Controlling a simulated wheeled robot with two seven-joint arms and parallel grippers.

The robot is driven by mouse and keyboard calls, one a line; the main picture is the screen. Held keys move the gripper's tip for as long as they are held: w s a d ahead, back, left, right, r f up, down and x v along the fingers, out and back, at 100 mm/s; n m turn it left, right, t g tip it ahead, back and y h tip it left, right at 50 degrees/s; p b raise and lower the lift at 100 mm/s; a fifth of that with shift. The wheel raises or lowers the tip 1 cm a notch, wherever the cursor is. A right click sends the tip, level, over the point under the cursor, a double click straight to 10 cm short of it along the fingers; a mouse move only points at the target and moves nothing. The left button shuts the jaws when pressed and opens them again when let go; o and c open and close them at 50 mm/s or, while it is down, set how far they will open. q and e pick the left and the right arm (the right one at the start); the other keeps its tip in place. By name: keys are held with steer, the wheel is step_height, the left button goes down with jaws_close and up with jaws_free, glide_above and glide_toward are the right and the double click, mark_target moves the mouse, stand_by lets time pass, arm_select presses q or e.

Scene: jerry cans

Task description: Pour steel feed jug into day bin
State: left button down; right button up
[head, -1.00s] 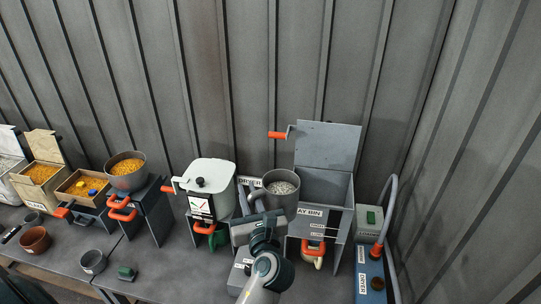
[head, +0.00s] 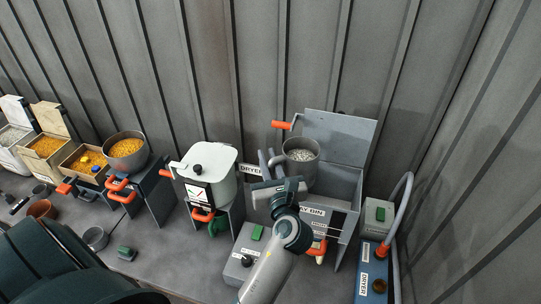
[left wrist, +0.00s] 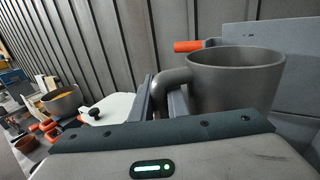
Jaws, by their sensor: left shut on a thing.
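The steel feed jug (head: 301,174) is a grey cup filled with pale pellets, upright or nearly so. My left gripper (head: 270,161) is shut on its side handle, as the left wrist view shows with the handle (left wrist: 171,80) and jug body (left wrist: 230,85). The day bin (head: 343,190) is a grey box on a stand, its lid (head: 340,140) standing open at the back. In the head view the jug overlaps the left part of the bin's opening and hides it; the exact gap cannot be told. My right gripper is not in view.
A white lidded dryer (head: 212,180) stands left of the jug. A grey control box with a green button (head: 257,232) sits in front. A blue unit with a hose (head: 374,270) is at right. Bins of yellow pellets (head: 126,147) line the left. A ribbed wall rises behind.

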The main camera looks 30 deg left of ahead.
mark_target(301, 157)
arm_select(q)
steer(key=shift+s+a+r+m+p, duration=0.15)
steer(key=shift+m+p, duration=0.2)
steer(key=shift+m, duration=0.25)
steer(key=shift+s+a+r+m+p, duration=0.15)
steer(key=shift+m+p, duration=0.15)
steer(key=shift+m, duration=0.3)
steer(key=shift+w+d, duration=0.15)
steer(key=shift+w+d+f+m+t+h, duration=0.25)
steer(key=shift+d+m+t+h, duration=0.3)
steer(key=shift+h, duration=0.5)
steer(key=shift+w+d+f+m+t+h, duration=0.2)
steer(key=shift+w+d+m+t+h, duration=0.15)
steer(key=shift+m+h, duration=0.5)
steer(key=shift+w+d+f+m+t+h, duration=0.25)
steer(key=shift+d+m+t+h, duration=0.2)
steer(key=shift+h, duration=0.75)
steer(key=shift+w+d+f+m+h, duration=0.3)
steer(key=shift+d+m+h, duration=0.25)
steer(key=shift+h, duration=0.55)
steer(key=shift+w+d+f+m+h, duration=0.25)
steer(key=shift+d+m+h, duration=0.25)
steer(key=shift+h, duration=0.6)
steer(key=shift+w+d+f+m+h, duration=0.25)
steer(key=shift+d+m+h, duration=0.3)
steer(key=shift+h, duration=0.55)
